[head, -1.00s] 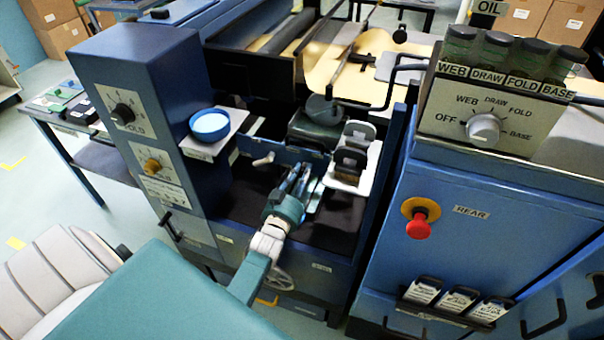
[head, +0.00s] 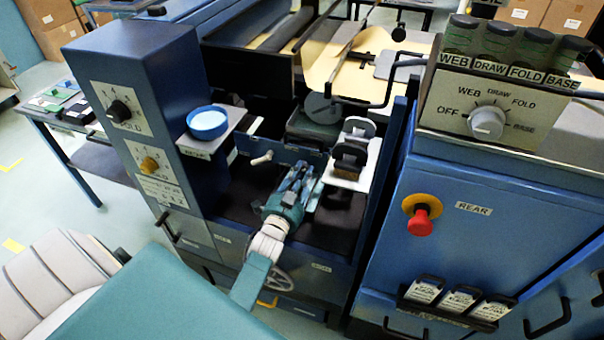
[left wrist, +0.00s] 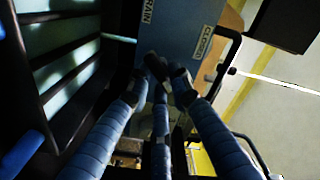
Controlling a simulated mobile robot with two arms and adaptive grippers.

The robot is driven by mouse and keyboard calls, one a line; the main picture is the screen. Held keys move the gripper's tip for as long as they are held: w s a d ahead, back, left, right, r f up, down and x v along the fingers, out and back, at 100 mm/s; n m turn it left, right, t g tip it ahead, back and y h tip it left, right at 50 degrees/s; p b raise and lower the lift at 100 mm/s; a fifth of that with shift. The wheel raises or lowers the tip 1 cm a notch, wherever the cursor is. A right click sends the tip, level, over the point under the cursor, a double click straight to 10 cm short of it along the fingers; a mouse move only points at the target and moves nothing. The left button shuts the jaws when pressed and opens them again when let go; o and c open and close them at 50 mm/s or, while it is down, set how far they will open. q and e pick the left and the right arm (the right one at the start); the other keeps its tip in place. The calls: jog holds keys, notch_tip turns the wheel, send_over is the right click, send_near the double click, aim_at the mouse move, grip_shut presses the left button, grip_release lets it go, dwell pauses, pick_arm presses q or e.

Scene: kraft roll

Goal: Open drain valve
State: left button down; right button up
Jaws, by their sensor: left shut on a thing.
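In the left wrist view a blue panel (left wrist: 176,28) carries a DRAIN label (left wrist: 149,12) and a CLOSED label (left wrist: 203,42). My left gripper (left wrist: 167,72) has its blue padded fingers drawn together just below these labels. It is shut on a small dark part, apparently the drain valve's handle, which the fingertips mostly hide. I cannot tell the handle's angle. In the head view my left gripper (head: 300,174) reaches down into the dark bay of the blue machine, and the valve cannot be made out there. My right gripper is in neither view.
A small crank (head: 262,158) sits just left of the gripper. A shelf with a blue-rimmed cup (head: 208,123) is at the left, and a white holder with dark discs (head: 350,165) is close on the right. A handwheel (head: 278,280) lies below my wrist. The right cabinet has a red button (head: 420,222).

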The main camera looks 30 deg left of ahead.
pick_arm(q)
jog(key=shift+f, duration=0.1)
jog(key=c, duration=1.6)
grip_release()
jog(key=shift+o, duration=0.2)
jog(key=v, duration=1.2)
